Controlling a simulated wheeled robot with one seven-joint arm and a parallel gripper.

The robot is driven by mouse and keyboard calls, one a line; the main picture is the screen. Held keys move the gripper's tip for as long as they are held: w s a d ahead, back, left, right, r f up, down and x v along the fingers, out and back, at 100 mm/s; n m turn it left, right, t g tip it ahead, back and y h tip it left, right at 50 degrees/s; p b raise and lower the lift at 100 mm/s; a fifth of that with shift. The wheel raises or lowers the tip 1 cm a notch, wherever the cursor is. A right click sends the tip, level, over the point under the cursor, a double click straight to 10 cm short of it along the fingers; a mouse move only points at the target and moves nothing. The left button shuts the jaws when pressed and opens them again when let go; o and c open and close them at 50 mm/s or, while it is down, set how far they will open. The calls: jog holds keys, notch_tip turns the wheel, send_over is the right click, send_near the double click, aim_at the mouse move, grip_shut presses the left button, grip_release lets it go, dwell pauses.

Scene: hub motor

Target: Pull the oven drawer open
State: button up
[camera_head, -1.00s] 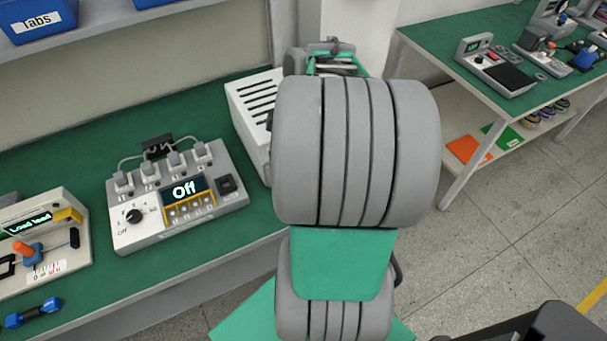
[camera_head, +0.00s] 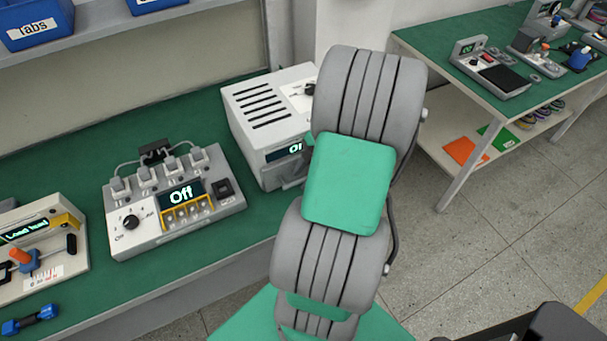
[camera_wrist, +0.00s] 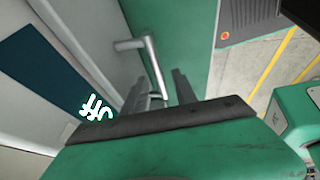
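The oven (camera_head: 262,110) is a white box with dark vent slots on top and a display on its front, standing on the green bench. My arm hides the right part of its front, and my gripper is hidden behind the arm in the head view. In the wrist view, the oven front with its "Off" display (camera_wrist: 97,108) is at the left. A grey bar handle (camera_wrist: 155,68) sticks out from it. My gripper (camera_wrist: 167,78) has its two dark fingers apart, with the handle's bar reaching between them. I cannot tell whether they touch it.
A control box (camera_head: 175,205) with an "Off" display stands left of the oven. A load tester (camera_head: 40,245) and a blue dumbbell-shaped piece (camera_head: 30,319) lie farther left. Another green bench (camera_head: 480,100) stands at the right. The floor (camera_head: 500,235) between is clear.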

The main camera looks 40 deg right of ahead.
grip_shut()
dwell(1.4)
